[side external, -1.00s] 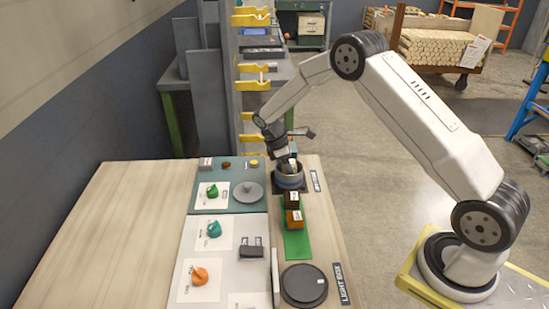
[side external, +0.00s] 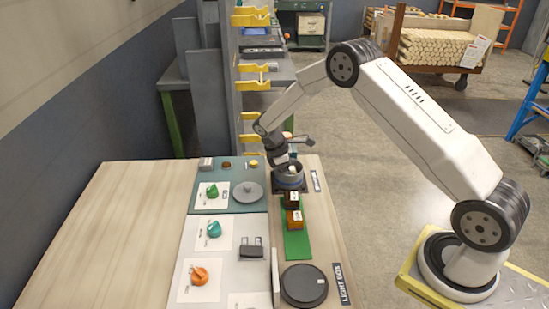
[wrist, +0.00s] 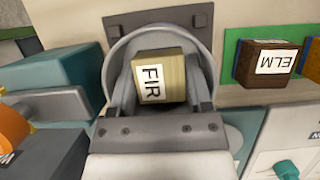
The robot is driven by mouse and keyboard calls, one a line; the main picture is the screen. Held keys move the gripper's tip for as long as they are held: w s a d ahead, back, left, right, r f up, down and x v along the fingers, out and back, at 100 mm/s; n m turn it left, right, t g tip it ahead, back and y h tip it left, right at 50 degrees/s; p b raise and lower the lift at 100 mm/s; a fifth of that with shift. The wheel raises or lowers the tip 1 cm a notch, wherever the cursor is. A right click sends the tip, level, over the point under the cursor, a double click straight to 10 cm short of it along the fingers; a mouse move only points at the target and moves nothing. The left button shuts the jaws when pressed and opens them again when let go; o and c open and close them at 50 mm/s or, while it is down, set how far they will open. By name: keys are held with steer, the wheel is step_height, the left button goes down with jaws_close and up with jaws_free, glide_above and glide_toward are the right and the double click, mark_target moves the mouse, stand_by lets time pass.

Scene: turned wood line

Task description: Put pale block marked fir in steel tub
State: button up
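The pale block marked FIR (wrist: 172,77) is between the two fingers of my gripper (wrist: 160,88) in the wrist view, label facing the camera. The fingers lie against its two sides and appear shut on it. The round steel tub (wrist: 122,48) surrounds the block and fingertips in that view. In the side view the tub (side external: 289,182) stands at the far end of the bench, with my gripper (side external: 283,164) low at its rim. A small pale patch of the block (side external: 293,168) shows at the tub's mouth; whether it touches the floor is hidden.
A grey disc (side external: 249,192) and a green knob (side external: 212,191) are to the left. A black round plate (side external: 304,286) is nearer. The bench's left side is clear.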

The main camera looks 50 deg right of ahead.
steer(key=shift+r, duration=0.15)
steer(key=v, duration=1.2)
steer(key=shift+s, duration=0.15)
stand_by(0.3)
steer(key=s+a+m+t+y, duration=0.1)
steer(key=s+a+m+t, duration=0.2)
steer(key=s, duration=0.8)
steer(key=s+a+r+m+t+y, duration=0.1)
steer(key=s+a+m, duration=0.5)
steer(key=s, duration=0.6)
steer(key=shift+a+r+t+y, duration=0.25)
steer(key=shift+t+y, duration=0.35)
steer(key=shift+t, duration=0.3)
